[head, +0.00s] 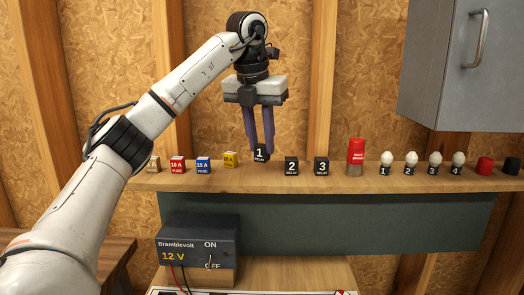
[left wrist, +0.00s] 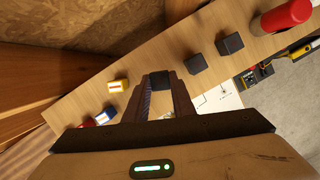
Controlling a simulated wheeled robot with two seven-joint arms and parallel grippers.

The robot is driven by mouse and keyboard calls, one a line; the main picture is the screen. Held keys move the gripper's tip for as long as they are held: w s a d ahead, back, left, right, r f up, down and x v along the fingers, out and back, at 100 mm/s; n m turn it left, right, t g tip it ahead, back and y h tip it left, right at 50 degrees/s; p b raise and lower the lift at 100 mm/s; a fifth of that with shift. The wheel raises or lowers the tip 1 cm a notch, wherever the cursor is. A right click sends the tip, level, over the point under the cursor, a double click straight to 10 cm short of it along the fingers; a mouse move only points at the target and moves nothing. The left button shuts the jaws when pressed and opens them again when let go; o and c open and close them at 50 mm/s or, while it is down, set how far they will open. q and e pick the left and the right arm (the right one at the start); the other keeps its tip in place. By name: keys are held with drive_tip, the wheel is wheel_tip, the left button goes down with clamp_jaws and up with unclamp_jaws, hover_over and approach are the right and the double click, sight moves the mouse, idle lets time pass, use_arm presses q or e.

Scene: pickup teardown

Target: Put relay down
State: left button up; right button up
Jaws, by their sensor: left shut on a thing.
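My left gripper (head: 261,148) points down over the shelf, its two fingers shut on the black relay marked 1 (head: 261,154). The relay is upright, label facing me. It looks slightly above or farther back than its neighbours; I cannot tell whether its base touches the shelf. In the left wrist view the relay (left wrist: 160,80) sits between the fingertips (left wrist: 158,84). Relay 2 (head: 291,167) and relay 3 (head: 321,167) stand on the shelf to the right. They also show as dark cubes in the left wrist view (left wrist: 195,64). My right gripper is not in view.
The wooden shelf (head: 350,181) holds a yellow fuse (head: 230,160) close left of relay 1, a blue fuse (head: 203,165), a red fuse (head: 178,165), a red cylinder (head: 356,152) and several bulbs (head: 411,160) to the right. A 12 V supply (head: 197,243) stands below. A grey cabinet (head: 440,70) hangs upper right.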

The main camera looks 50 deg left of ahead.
use_arm(q)
drive_tip(key=shift+f, duration=1.3)
drive_tip(key=o, duration=1)
drive_tip(key=shift+f, duration=0.1)
drive_tip(key=v, duration=1.2)
drive_tip(key=shift+w, duration=0.1)
